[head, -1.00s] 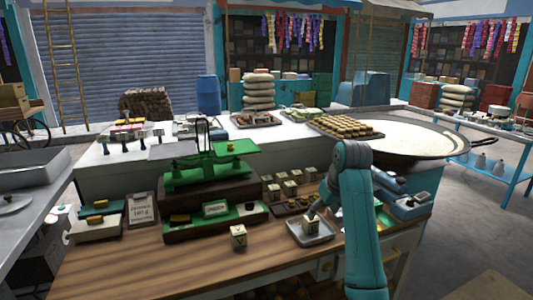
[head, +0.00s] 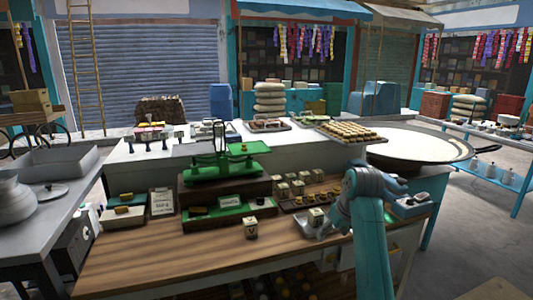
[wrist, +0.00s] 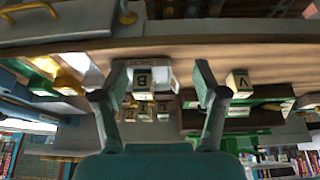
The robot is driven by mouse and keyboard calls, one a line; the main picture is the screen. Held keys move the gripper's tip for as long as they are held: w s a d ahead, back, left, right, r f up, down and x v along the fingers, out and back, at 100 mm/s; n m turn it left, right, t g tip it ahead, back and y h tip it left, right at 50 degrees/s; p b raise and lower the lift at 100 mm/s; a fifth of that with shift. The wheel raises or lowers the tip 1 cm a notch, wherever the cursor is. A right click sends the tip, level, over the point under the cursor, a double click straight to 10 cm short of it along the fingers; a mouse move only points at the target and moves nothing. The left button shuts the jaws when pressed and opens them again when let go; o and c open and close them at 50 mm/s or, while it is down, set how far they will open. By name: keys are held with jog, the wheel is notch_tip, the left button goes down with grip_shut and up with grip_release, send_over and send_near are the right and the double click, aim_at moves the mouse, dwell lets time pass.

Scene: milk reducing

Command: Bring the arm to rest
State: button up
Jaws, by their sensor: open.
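My teal arm (head: 367,235) rises at the right of the wooden counter in the head view, its wrist bent down beside a small metal tray (head: 306,228). A cream lettered cube (head: 316,215) sits on that tray. My gripper (wrist: 160,78) is open and empty in the wrist view, which is upside down. A cube marked B (wrist: 142,76) shows beyond and between the fingers, apart from them. The fingertips are hard to make out in the head view.
Another lettered cube (head: 251,228) stands at the counter's front. Several cubes (head: 283,190) sit behind the tray. A wide round pan (head: 415,143) is at the back right.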

jog(key=s+f+t, duration=0.1)
jog(key=s+f, duration=0.2)
jog(key=f, duration=0.5)
jog(key=s+f+m+t, duration=0.1)
jog(key=s+f, duration=0.2)
jog(key=f, duration=0.4)
jog(key=s+f+t, duration=0.1)
jog(key=s+f, duration=0.3)
jog(key=f, duration=0.4)
jog(key=s+a+f+m+t+h, duration=0.1)
jog(key=s+f, duration=0.4)
jog(key=s, duration=0.3)
jog(key=s+f+t, duration=0.1)
jog(key=s+f, duration=0.5)
jog(key=s, duration=0.2)
jog(key=s+r+m+t, duration=0.1)
jog(key=s+r+t, duration=0.15)
jog(key=s, duration=1.85)
jog(key=s+r+t, duration=0.2)
jog(key=s+r, duration=1.4)
jog(key=shift+t, duration=0.35)
